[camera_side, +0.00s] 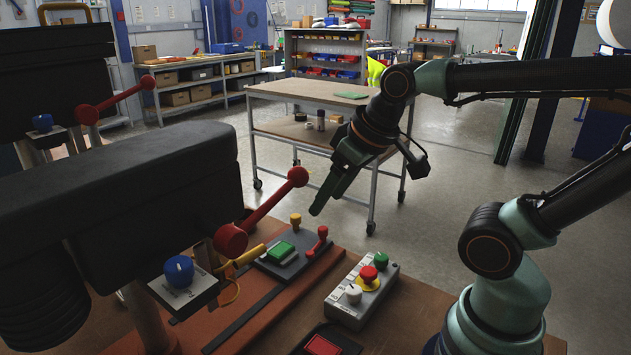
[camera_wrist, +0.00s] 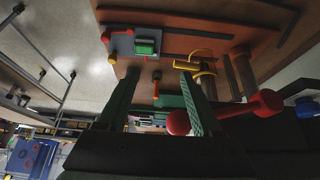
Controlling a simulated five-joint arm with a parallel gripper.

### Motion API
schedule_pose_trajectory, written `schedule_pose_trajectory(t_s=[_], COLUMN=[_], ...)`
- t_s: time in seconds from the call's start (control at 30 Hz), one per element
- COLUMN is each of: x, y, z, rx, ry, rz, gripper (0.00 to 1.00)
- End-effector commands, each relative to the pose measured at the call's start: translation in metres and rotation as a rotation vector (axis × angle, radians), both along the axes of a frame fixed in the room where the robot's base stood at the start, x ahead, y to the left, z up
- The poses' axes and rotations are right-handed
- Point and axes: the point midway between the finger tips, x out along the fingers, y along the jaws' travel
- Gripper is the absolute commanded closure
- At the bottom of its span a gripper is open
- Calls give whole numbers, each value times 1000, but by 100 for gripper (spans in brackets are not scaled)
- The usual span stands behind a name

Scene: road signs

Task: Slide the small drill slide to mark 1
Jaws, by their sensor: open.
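My gripper (camera_side: 322,203) hangs in the air above and behind the dark base plate (camera_side: 318,246), apart from everything on the bench. In the wrist view its two green fingers (camera_wrist: 159,78) are spread, with nothing held between them. A green block (camera_side: 280,250) sits on the dark plate, with a yellow knob (camera_side: 295,219) and a red-knobbed lever (camera_side: 322,232) beside it. The green block also shows in the wrist view (camera_wrist: 146,46), beyond the fingers. I cannot tell which part is the small drill slide, and no numbered mark is readable.
Large black drill heads (camera_side: 130,195) with red-balled levers (camera_side: 298,177) crowd the left. A blue knob (camera_side: 179,270) is on the nearer one. A grey control box (camera_side: 345,312) with coloured buttons stands right of the plate. A wheeled table (camera_side: 300,92) is behind.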

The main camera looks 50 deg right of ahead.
Motion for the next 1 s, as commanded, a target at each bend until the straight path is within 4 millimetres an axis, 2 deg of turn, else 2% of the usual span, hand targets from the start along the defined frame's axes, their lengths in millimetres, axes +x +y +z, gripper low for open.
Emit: schedule_pose_trajectory(t_s=[0.13, 0.27, 0.47, 0.77, 1.0], x=[2, 8, 27, 101, 159], y=[-6, -20, -45, -80, -114], z=[0, 0, 1, 1, -23], rx=[7, 25, 62, 113, 153], ry=[45, 146, 294, 369, 419], rz=[-34, -114, -253, -443, -598], gripper=[33, 33, 33, 33, 33])
